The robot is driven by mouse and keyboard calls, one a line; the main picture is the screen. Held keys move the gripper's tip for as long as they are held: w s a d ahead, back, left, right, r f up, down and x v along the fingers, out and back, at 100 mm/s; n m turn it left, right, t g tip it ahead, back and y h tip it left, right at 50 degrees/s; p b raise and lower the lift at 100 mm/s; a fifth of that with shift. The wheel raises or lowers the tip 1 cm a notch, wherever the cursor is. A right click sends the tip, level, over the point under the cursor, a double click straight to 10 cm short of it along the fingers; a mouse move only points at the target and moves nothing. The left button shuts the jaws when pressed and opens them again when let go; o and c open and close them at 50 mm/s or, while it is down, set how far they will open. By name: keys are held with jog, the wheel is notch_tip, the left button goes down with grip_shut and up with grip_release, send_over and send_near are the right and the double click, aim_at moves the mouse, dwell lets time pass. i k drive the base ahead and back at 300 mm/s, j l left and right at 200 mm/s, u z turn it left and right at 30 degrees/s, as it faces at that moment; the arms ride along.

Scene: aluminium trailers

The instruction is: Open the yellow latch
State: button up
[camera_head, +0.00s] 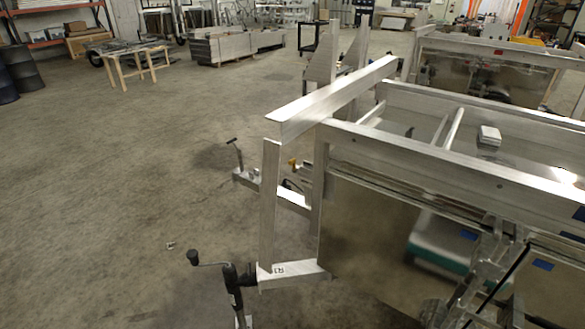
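A small yellow piece (293,163), likely the yellow latch, shows behind the slanted front post of the nearest aluminium trailer (410,143). It sits near the trailer's tongue, just left of an upright post. It is too small and partly hidden to tell whether it is open or closed. I cannot make out my gripper anywhere in the head view.
A jack with a black crank handle (208,260) stands at the trailer's front left. A smaller T-shaped handle (235,150) rises from the tongue. A wooden table (135,62) stands farther back. The concrete floor on the left is mostly clear.

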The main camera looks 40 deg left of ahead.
aim_at(294, 162)
jog(key=i+j+u, duration=0.3)
jog(key=i+j, duration=0.15)
jog(key=i+j+u, duration=0.25)
jog(key=i+j, duration=0.25)
jog(key=i+j+u, duration=0.3)
jog(key=i+j, duration=0.15)
jog(key=i+j+u, duration=0.3)
jog(key=i, duration=0.4)
jog(key=l, duration=0.1)
